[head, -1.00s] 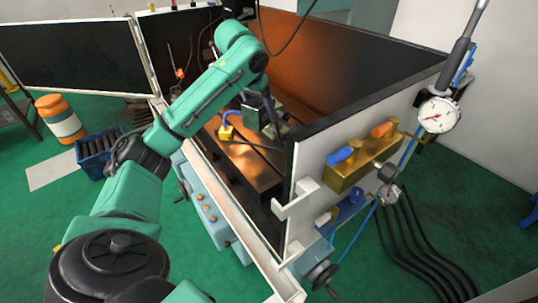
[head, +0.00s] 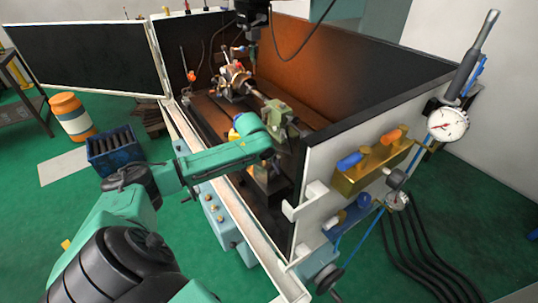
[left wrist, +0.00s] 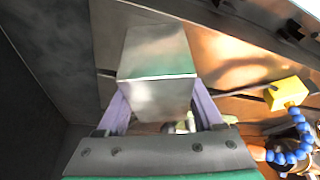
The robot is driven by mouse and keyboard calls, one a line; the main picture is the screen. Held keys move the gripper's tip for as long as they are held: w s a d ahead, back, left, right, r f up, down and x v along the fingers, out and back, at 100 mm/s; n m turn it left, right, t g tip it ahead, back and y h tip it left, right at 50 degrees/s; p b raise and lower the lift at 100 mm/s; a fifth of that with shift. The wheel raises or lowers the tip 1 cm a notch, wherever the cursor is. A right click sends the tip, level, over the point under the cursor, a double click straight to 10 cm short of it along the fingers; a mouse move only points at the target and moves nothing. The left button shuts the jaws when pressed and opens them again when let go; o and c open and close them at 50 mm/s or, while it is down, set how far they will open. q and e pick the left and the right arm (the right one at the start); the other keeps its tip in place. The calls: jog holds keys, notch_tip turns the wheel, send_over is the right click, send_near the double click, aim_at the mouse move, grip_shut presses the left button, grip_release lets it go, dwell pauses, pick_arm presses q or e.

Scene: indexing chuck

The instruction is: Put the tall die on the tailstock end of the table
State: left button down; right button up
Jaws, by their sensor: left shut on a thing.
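The tall die (left wrist: 155,62) is a plain shiny metal block in the left wrist view. My left gripper (left wrist: 157,98) is shut on it, with one purple finger on each side. The die is over or on the brown metal table; I cannot tell whether its base touches. In the head view my left arm reaches over the front wall, and its wrist hides most of the gripper and die. The table (head: 205,106) runs inside the enclosure. The green tailstock (head: 278,118) stands just behind my wrist, towards the right end. My right gripper is out of view.
The indexing chuck (head: 236,82) is farther back left on the table. A yellow block with a blue segmented hose (left wrist: 288,93) is right of the die in the left wrist view. The dark enclosure wall (head: 380,95) rises right of my gripper.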

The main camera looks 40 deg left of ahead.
pick_arm(q)
grip_release()
jog(key=shift+d, duration=0.1)
jog(key=shift+r, duration=0.15)
jog(key=b+v, duration=0.1)
jog(key=v, duration=1.1)
jog(key=shift+s, duration=0.1)
